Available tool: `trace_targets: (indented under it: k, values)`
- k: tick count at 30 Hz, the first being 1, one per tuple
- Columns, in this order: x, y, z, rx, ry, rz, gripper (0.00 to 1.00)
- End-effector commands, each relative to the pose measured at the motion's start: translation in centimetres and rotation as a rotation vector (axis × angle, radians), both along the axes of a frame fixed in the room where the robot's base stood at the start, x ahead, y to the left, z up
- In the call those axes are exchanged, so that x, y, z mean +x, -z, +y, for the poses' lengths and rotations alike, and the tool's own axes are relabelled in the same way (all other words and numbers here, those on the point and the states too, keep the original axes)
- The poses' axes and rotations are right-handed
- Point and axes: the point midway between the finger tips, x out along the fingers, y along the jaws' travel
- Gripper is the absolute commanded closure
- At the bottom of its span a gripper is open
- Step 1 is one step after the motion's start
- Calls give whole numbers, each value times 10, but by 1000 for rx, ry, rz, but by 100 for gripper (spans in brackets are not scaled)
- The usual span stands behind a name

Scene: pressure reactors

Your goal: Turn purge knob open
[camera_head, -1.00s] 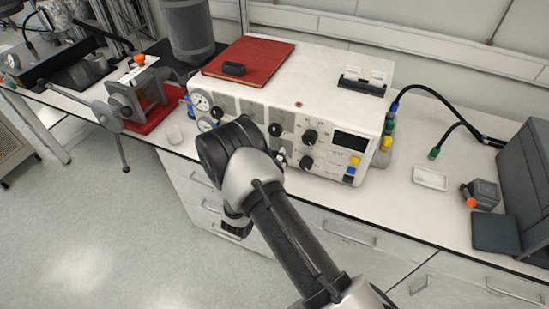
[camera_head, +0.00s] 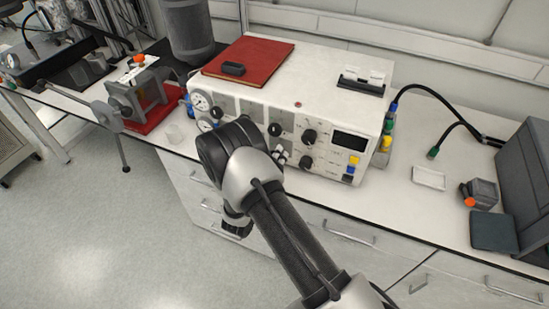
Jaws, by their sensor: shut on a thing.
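The white control unit (camera_head: 340,110) stands on the bench with black knobs on its front panel. My arm reaches in from the bottom, and its wrist covers the lower left part of the panel. Only a small part of my gripper (camera_head: 281,156) shows at the right of the wrist, close against the panel. It is shut on a knob there, which the fingers and wrist hide. The knob's mark and angle cannot be seen. An upper black knob (camera_head: 275,130) and two knobs to the right (camera_head: 310,136), (camera_head: 306,162) are clear of my gripper.
Pressure gauges (camera_head: 201,102) sit at the panel's left. A red book (camera_head: 262,58) lies on the unit. A display (camera_head: 349,142) and coloured buttons are at its right. A small white tray (camera_head: 429,179) lies farther right. Drawers are below the bench edge.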

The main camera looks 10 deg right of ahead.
Motion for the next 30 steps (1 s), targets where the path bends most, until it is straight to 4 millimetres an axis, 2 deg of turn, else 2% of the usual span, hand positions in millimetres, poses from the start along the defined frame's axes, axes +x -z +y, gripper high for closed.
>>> trace_targets:
  k: [5,6,15,25,30]
  values:
    - [0,0,0,-1,0,1,88]
    - [0,0,0,-1,0,1,64]
    - [0,0,0,0,0,0,44]
    - [-1,0,1,0,-1,1,44]
    - [-16,0,13,0,-4,2,44]
